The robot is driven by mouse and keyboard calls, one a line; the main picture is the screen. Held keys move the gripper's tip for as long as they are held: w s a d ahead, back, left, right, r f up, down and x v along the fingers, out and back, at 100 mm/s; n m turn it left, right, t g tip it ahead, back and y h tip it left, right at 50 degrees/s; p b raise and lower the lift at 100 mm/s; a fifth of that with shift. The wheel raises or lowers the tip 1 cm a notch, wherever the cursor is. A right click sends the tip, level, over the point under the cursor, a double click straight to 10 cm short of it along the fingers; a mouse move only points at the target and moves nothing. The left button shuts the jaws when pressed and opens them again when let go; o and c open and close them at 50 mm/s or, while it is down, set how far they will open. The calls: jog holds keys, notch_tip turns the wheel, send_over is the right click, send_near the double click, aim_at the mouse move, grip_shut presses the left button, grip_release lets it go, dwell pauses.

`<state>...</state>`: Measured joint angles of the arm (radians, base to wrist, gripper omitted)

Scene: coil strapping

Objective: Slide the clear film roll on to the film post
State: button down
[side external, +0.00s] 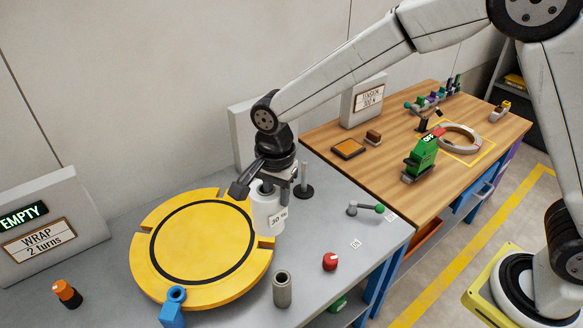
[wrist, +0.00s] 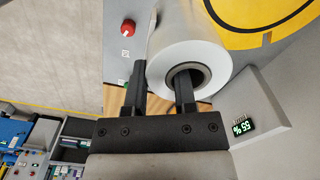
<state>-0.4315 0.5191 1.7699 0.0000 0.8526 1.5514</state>
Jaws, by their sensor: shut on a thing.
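The clear film roll (side external: 266,212) looks whitish and hangs upright over the right edge of the yellow turntable, with a label on its side. My gripper (side external: 270,184) is shut on the roll's upper end. In the wrist view, my gripper (wrist: 160,72) has one finger inside the dark core and the other outside the wall of the roll (wrist: 215,60). A thin upright post on a dark round base (side external: 304,184), apparently the film post, stands just right of and behind the roll. The roll is apart from it. The roll's lower end is partly unclear against the turntable.
The yellow turntable (side external: 165,256) fills the bench's middle. A wooden table (side external: 470,105) with a green tool (side external: 420,158) is behind right.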

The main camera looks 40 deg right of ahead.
jog(key=shift+w, duration=0.15)
dwell(0.4)
jog(key=w+d+m, duration=0.3)
jog(key=w+d, duration=0.6)
jog(key=d, duration=0.3)
jog(key=w+d+m, duration=0.4)
jog(key=w+d, duration=0.4)
jog(key=d, duration=0.4)
jog(key=shift+w+r, duration=0.25)
jog(key=shift+w, duration=0.15)
jog(key=shift+f, duration=0.1)
jog(key=shift+f, duration=2.8)
jog(key=shift+f, duration=0.25)
jog(key=shift+f, duration=0.7)
jog(key=shift+f, duration=0.35)
jog(key=shift+f, duration=0.35)
